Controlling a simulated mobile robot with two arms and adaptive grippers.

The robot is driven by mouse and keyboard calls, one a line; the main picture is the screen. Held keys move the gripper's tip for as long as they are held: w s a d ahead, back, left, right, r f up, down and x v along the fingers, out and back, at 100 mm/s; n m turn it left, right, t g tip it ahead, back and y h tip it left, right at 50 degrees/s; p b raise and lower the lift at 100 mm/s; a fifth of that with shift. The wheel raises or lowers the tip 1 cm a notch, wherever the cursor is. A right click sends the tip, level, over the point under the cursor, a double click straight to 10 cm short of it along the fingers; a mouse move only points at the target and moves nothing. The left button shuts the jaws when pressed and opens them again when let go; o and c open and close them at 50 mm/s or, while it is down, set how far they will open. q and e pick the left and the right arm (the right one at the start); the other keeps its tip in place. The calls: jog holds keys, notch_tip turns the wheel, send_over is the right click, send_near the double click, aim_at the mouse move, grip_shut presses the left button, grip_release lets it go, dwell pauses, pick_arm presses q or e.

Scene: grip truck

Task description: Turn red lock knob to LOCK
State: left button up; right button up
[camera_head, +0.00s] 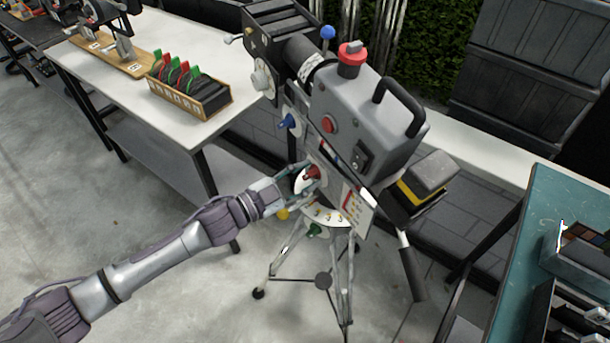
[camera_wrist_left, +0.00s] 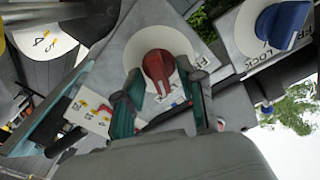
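The red lock knob (camera_head: 311,173) sits on a white round dial on the side of the grey camera's tripod head. In the left wrist view the red knob (camera_wrist_left: 158,70) is a teardrop-shaped handle on its white disc, with its narrow end toward my fingers. My left gripper (camera_head: 290,183) reaches the dial from the left. In the wrist view its two teal fingers (camera_wrist_left: 160,100) are spread apart on either side of the knob's lower end, with visible gaps. Printed letters beside the dial are partly hidden. My right gripper is not in view.
A blue knob (camera_head: 287,122) sits above the red one; it also shows in the wrist view (camera_wrist_left: 284,22). A yellow knob (camera_head: 283,213) and green knob (camera_head: 315,230) are below. The tripod (camera_head: 323,281) stands on open floor. A white table (camera_head: 130,88) is at left.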

pick_arm(q)
jog(key=v, duration=1.2)
dwell(0.4)
jog(key=w+a+f+n+t+y, duration=0.1)
jog(key=w+a+f+n+y, duration=0.25)
jog(key=f, duration=0.55)
jog(key=w+a+f+n+t+y, duration=0.1)
jog(key=a+f+n+y, duration=0.25)
jog(key=a+f, duration=0.45)
jog(key=s+a+f+n+g+y, duration=0.1)
jog(key=s+a+f+n+y, duration=0.2)
jog(key=f, duration=0.6)
jog(key=s+a+f+n+g+y, duration=0.1)
jog(key=s+f+y, duration=0.3)
jog(key=f, duration=0.5)
jog(key=s+f+n+g, duration=0.1)
jog(key=s+f+g, duration=0.2)
jog(key=s, duration=0.9)
jog(key=s+d+f+n+g, duration=0.1)
jog(key=s+f+g, duration=0.2)
jog(key=s+f, duration=0.5)
jog(key=s+d+f+n+g+y, duration=0.1)
jog(key=s+f, duration=0.5)
jog(key=s, duration=1)
jog(key=shift+f+n+g, duration=0.25)
jog(key=shift+n+g, duration=0.25)
jog(key=shift+g, duration=0.5)
